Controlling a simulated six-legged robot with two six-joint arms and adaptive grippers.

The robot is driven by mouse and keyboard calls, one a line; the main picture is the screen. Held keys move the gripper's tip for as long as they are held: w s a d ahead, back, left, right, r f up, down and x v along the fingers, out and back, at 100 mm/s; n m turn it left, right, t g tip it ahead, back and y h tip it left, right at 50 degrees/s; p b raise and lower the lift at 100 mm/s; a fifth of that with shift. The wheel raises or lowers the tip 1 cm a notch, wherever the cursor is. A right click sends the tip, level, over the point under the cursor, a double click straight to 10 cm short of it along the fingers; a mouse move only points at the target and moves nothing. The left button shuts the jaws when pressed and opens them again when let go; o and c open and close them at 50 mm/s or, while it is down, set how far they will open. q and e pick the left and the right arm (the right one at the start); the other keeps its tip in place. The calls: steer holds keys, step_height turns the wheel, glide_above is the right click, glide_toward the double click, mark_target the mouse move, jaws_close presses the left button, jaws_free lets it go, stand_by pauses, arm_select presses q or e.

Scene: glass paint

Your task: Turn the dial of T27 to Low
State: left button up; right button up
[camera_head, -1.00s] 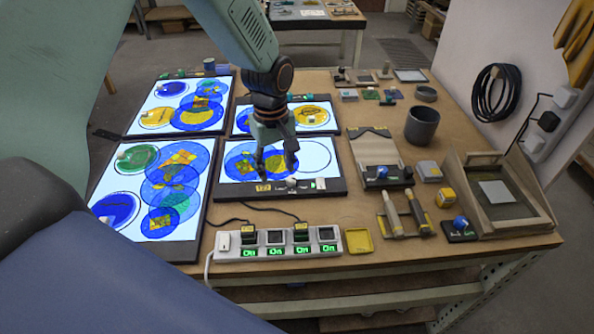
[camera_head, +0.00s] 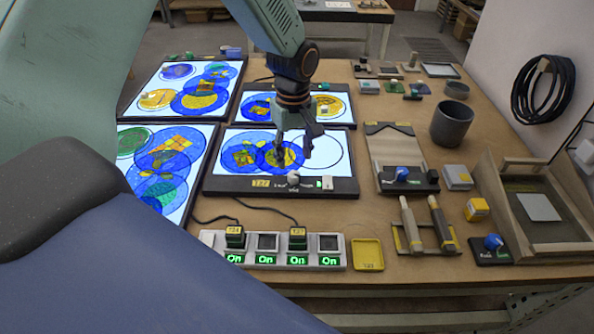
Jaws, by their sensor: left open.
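The light panel labelled T27 (camera_head: 261,183) lies at the middle of the bench, its lit face carrying blue and yellow glass discs and an empty circle outline. Its dial is a pale round knob (camera_head: 293,178) on the dark front strip, with small lettering too small to read. A small white switch (camera_head: 327,183) sits to its right. My left gripper (camera_head: 293,156) is open, fingers pointing down over the panel's lit face, behind the dial and apart from it. My right gripper is not in view.
A power strip (camera_head: 275,262) with several green "On" lights lies in front of the panel, with a yellow tray (camera_head: 367,254) beside it. Other lit panels (camera_head: 196,88) lie left and behind. A dark grey cup (camera_head: 452,123) and a blue-knobbed device (camera_head: 408,176) stand to the right.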

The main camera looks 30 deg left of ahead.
mark_target(295, 173)
arm_select(q)
step_height(295, 173, down, 6)
steer(key=shift+w+f, duration=0.1)
steer(key=shift+s+a, duration=0.1)
steer(key=shift+s, duration=0.15)
steer(key=shift+w, duration=0.3)
steer(key=c, duration=0.5)
jaws_close()
